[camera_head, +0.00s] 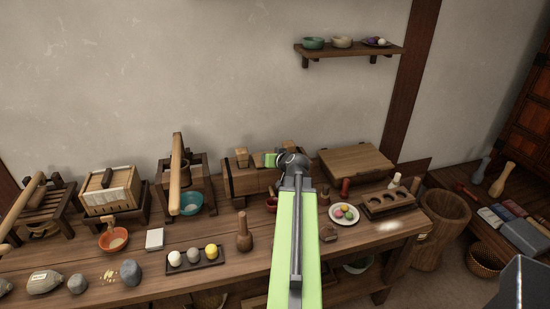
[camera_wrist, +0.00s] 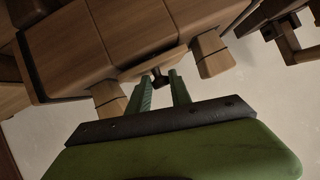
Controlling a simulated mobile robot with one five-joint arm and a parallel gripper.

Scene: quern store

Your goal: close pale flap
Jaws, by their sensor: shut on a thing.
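A wooden box (camera_head: 243,182) with dark bands stands at the back of the bench, partly hidden by my arm. Pale wooden blocks stick up from it, one of them (camera_head: 241,156) left of my gripper. In the wrist view the box (camera_wrist: 125,32) fills the top, with a pale block on each side of my fingers (camera_wrist: 160,92). A lighter wooden strip (camera_wrist: 150,66), perhaps the pale flap, lies between the blocks and carries a small dark knob (camera_wrist: 160,79). My green fingers are shut on this knob. In the head view my gripper (camera_head: 270,159) is at the box top.
A wooden press with a long lever (camera_head: 175,172) stands left of the box, and a flat-lidded wooden box (camera_head: 355,161) stands right. Eggs on a dark tray (camera_head: 196,260), a pestle (camera_head: 244,232) and a plate of sweets (camera_head: 344,214) stand in front.

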